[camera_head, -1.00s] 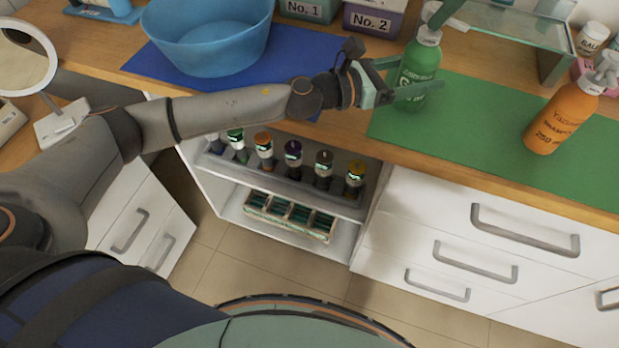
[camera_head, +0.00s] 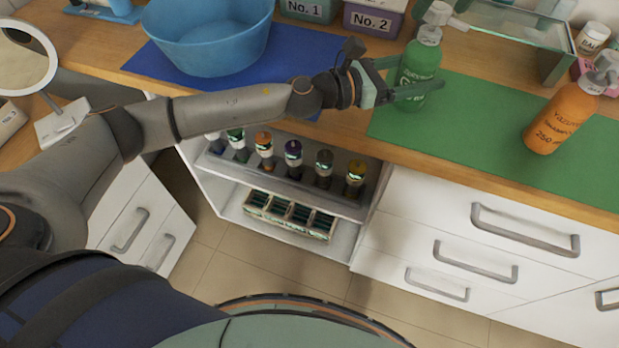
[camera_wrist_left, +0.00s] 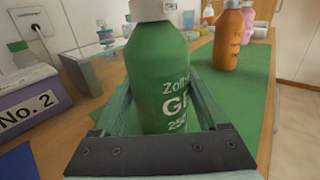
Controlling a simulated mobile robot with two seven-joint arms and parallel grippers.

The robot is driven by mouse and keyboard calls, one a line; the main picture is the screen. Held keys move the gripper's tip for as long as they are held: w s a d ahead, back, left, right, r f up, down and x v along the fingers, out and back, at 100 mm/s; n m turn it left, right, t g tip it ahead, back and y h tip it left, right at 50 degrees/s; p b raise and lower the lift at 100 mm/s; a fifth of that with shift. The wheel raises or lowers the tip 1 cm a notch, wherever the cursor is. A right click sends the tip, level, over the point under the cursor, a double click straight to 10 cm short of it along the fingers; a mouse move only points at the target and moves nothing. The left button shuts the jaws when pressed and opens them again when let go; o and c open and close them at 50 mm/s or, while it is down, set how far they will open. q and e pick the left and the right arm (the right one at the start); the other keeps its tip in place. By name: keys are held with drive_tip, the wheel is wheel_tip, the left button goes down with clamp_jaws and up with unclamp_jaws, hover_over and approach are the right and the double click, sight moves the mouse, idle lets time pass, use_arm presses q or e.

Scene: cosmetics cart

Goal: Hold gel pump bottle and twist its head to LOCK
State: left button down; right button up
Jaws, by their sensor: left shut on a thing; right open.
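The green gel pump bottle (camera_head: 420,62) stands upright on the green mat (camera_head: 480,126), with its white pump head (camera_head: 438,14) pointing up and its spout toward the right. My left gripper (camera_head: 412,90) is shut on the bottle's body from the left, one finger on each side. In the left wrist view the bottle (camera_wrist_left: 168,75) fills the space between the fingers of the gripper (camera_wrist_left: 160,120), and only the base of its white head shows at the top edge. My right gripper does not show in either view now.
An orange pump bottle (camera_head: 560,118) stands on the mat to the right. A glass stand (camera_head: 520,35) is behind. A blue bowl (camera_head: 208,38) and the No. 2 box (camera_head: 373,20) stand to the left. The mat between the two bottles is clear.

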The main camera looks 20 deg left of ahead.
drive_tip(key=v, duration=1.1)
drive_tip(key=s+a+f+n+g+y, duration=0.4)
drive_tip(key=s+a+f+y, duration=0.15)
drive_tip(key=a+f, duration=0.35)
drive_tip(key=s+a+g+y, duration=0.6)
drive_tip(key=s+a+y, duration=0.2)
drive_tip(key=s+y, duration=0.15)
drive_tip(key=s+d+f+m+t+y, duration=0.1)
drive_tip(key=s+f+m+t, duration=0.2)
drive_tip(key=f+m, duration=0.5)
drive_tip(key=s+d+f+m+t+y, duration=0.1)
drive_tip(key=s+d+f+m+t, duration=0.1)
drive_tip(key=f+m+t, duration=0.4)
wheel_tip(320, 180, down, 5)
drive_tip(key=s+m, duration=0.1)
drive_tip(key=m, duration=0.1)
drive_tip(key=shift+s+d+r+m, duration=0.15)
drive_tip(key=shift+d+r+m, duration=0.05)
drive_tip(key=shift+d+m, duration=0.1)
